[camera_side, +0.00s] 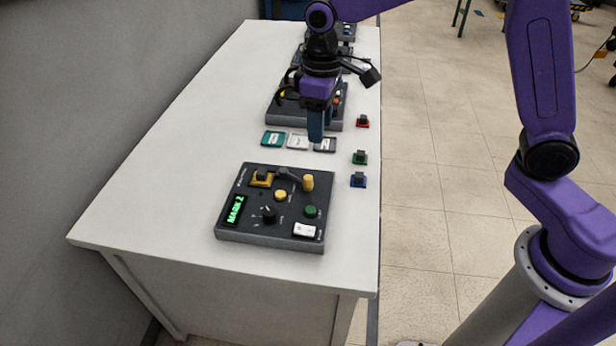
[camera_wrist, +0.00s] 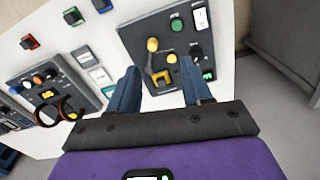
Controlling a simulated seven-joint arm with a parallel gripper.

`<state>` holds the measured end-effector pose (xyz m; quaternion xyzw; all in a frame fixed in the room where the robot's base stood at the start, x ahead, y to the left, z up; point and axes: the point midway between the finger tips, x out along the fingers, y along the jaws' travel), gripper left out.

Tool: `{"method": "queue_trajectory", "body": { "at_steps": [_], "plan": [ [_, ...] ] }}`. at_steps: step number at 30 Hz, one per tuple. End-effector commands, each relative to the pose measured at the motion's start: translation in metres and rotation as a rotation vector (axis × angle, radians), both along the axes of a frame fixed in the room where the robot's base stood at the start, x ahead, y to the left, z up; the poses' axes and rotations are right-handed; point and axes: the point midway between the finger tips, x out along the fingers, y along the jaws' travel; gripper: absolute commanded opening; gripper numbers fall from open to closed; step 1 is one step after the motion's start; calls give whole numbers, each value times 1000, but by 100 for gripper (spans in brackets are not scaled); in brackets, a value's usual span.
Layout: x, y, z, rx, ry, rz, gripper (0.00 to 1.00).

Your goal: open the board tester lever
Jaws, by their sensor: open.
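The board tester (camera_side: 228,228) is a dark grey box on the near part of the table. Its lever has a yellow knob (camera_side: 308,182) on a dark arm, beside a yellow socket (camera_side: 261,179) with a dark piece in it. In the wrist view the lever knob (camera_wrist: 152,45) and the yellow socket (camera_wrist: 160,77) lie ahead of and between the fingers. My gripper (camera_side: 316,140) is above the table, behind the tester, pointing down. In the wrist view my gripper (camera_wrist: 160,88) is open and empty, apart from the lever.
The tester also carries a green display (camera_side: 235,210), a black dial (camera_side: 269,214), buttons and a white switch (camera_side: 305,231). Several flat cards (camera_side: 273,138) lie behind it. Red (camera_side: 363,121), green (camera_side: 360,157) and blue (camera_side: 358,180) blocks line the right edge. Another dark panel (camera_side: 290,119) stands farther back.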

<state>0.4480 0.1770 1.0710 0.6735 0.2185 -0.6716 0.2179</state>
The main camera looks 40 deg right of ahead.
Motion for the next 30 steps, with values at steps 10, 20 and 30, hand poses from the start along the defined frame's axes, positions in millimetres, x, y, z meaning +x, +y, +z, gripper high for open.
{"method": "queue_trajectory", "body": {
  "at_steps": [10, 20, 30],
  "plan": [
    [41, 0, -15, -2, 3, -69, 49],
    [39, -1, -63, -5, 7, -69, 49],
    [39, -1, -127, -5, 7, -69, 49]
  ]
}}
